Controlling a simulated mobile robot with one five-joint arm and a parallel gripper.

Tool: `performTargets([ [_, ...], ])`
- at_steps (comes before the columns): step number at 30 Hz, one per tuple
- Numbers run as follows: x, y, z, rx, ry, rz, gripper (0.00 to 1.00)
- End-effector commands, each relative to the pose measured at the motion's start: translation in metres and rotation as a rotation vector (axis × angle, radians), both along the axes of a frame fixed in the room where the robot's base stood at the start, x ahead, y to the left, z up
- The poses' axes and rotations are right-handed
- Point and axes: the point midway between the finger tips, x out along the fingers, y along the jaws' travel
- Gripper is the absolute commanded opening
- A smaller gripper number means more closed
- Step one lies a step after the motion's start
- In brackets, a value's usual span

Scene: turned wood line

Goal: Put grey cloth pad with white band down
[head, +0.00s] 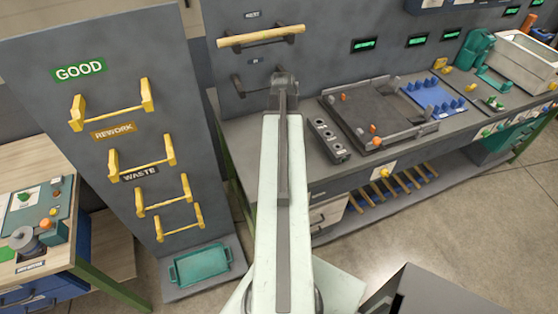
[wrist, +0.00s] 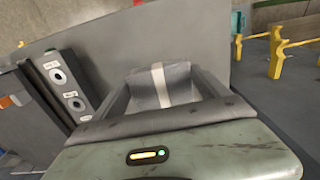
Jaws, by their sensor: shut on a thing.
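The grey cloth pad with its white band (wrist: 160,84) is between the jaws of my gripper (wrist: 164,92) in the wrist view. The white band runs across the middle of the pad. The jaws are shut on it from both sides. Behind it lies the grey bench top (wrist: 180,40). I cannot tell whether the pad touches the bench. In the head view my arm reaches to the left end of the bench (head: 245,130), and its end hides the pad.
A grey block with round holes (head: 328,140) stands right of my arm, beside a dark tray fixture (head: 370,112). A wooden rod (head: 262,37) rests on wall brackets above the bench. A panel with yellow brackets (head: 140,160) stands left. Bare bench top shows around the arm's end.

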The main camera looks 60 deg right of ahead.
Motion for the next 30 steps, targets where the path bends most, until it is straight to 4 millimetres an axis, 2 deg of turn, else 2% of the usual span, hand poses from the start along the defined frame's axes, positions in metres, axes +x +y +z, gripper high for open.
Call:
performTargets([
  [5, 0.002, 0.003, -0.005, 0.000, 0.000, 0.011, 0.52],
  [14, 0.002, 0.003, -0.063, 0.000, 0.000, 0.010, 0.52],
  [20, 0.002, 0.003, -0.065, 0.000, 0.000, 0.010, 0.52],
  [27, 0.003, 0.003, -0.102, 0.000, 0.000, 0.011, 0.52],
  [30, 0.003, 0.003, -0.103, 0.000, 0.000, 0.011, 0.52],
])
